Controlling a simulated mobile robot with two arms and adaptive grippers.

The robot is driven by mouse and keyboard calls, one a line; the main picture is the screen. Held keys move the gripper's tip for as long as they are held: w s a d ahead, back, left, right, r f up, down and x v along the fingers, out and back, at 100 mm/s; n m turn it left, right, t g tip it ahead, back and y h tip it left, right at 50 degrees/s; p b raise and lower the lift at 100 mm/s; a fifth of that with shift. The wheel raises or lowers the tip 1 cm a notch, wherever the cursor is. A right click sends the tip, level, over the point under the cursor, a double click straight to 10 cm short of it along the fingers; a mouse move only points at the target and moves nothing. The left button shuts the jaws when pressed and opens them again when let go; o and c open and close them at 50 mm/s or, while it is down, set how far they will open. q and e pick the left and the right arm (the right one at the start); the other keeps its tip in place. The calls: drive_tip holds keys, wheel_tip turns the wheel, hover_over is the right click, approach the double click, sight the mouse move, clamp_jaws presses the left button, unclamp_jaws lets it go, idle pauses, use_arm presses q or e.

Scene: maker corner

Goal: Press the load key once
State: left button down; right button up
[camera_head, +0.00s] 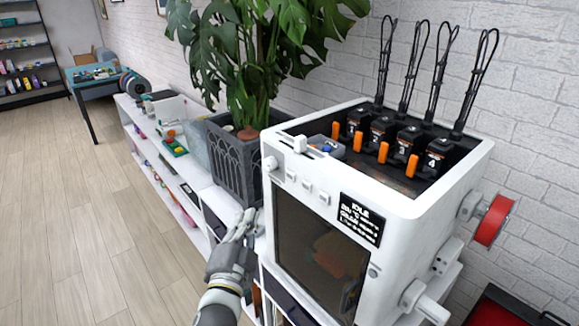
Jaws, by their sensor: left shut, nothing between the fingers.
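A white 3D printer (408,216) stands on the right, with a dark front window (320,258). Along the top left of its front face are a round knob (270,163) and a row of small white keys (307,186); their labels are too small to read, so I cannot tell which is the load key. A black display (361,220) beside the keys reads "IDLE" above smaller text. My left gripper (243,222) is shut and empty, left of the printer's front and lower than the keys, apart from them. My right gripper is not in view.
Several numbered black units with orange levers (383,152) sit in the printer's top. A red spool (493,220) hangs on its right side. A potted plant (235,160) stands behind on a low white shelf (150,150). Wooden floor (90,230) is clear on the left.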

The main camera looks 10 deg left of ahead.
sight(291, 176)
use_arm(q)
drive_tip(key=shift+t, duration=0.4)
drive_tip(key=r, duration=0.5)
drive_tip(key=shift+s+a+r, duration=0.2)
drive_tip(key=shift+s+a, duration=0.15)
drive_tip(key=shift+a, duration=0.05)
drive_tip(key=w+d+b, duration=0.2)
drive_tip(key=w+d, duration=0.3)
drive_tip(key=w, duration=0.2)
drive_tip(key=shift+d, duration=0.2)
drive_tip(key=shift+w+d, duration=0.1)
drive_tip(key=shift+w, duration=0.05)
idle(0.7)
drive_tip(key=shift+w+d, duration=0.15)
drive_tip(key=shift+w, duration=0.05)
